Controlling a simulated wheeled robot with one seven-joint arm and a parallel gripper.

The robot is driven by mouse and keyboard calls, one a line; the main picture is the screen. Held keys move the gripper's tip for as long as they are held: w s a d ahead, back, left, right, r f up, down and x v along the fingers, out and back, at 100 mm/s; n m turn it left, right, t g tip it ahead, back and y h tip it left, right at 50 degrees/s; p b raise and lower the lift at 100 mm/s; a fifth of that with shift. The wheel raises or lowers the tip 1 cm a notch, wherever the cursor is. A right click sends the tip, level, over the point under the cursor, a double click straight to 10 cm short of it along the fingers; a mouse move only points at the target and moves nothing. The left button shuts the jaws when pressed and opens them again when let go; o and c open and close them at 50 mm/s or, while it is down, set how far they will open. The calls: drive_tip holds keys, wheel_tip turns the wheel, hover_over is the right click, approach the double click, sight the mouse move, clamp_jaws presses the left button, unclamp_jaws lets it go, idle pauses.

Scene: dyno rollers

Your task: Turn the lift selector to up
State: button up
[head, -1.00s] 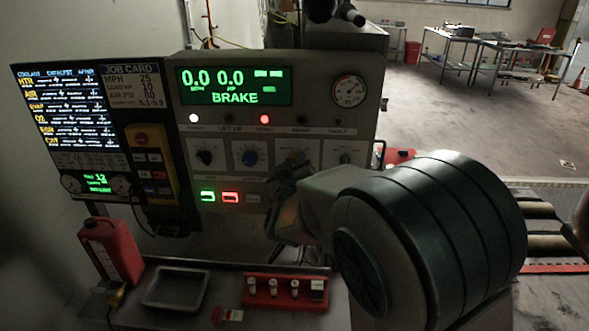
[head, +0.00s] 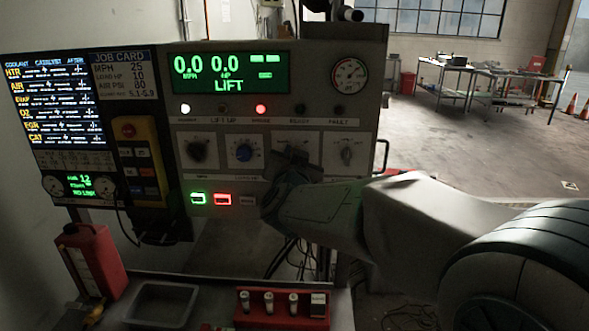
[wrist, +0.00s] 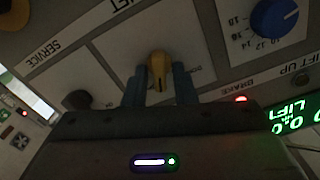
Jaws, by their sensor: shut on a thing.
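The lift selector (wrist: 158,66) is a yellow knob on a pale plate marked LIFT in the wrist view. My gripper (wrist: 159,84) is shut on it, with one blue finger on each side of the knob. In the head view my gripper (head: 288,163) covers the third plate of the control panel (head: 375,60), and the knob is hidden behind it. The small position labels beside the knob are too blurred to read. The green display (head: 228,74) reads LIFT. The lift up lamp (head: 222,108) looks dark.
A blue dial (head: 243,153) and a dark knob (head: 197,150) are left of my gripper; another selector (head: 346,149) is right. Green (head: 199,198) and red (head: 223,199) lit buttons sit below. A tray (head: 162,305) and red holder (head: 282,308) lie on the shelf.

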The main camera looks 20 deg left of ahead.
drive_tip(key=shift+d+f+m+b, duration=0.1)
drive_tip(key=shift+m+b, duration=1.2)
drive_tip(key=shift+m, duration=0.5)
drive_tip(key=o, duration=0.7)
drive_tip(key=shift+s, duration=0.1)
drive_tip(key=v, duration=1.3)
drive_tip(key=shift+s+b, duration=0.3)
drive_tip(key=shift+s, duration=0.05)
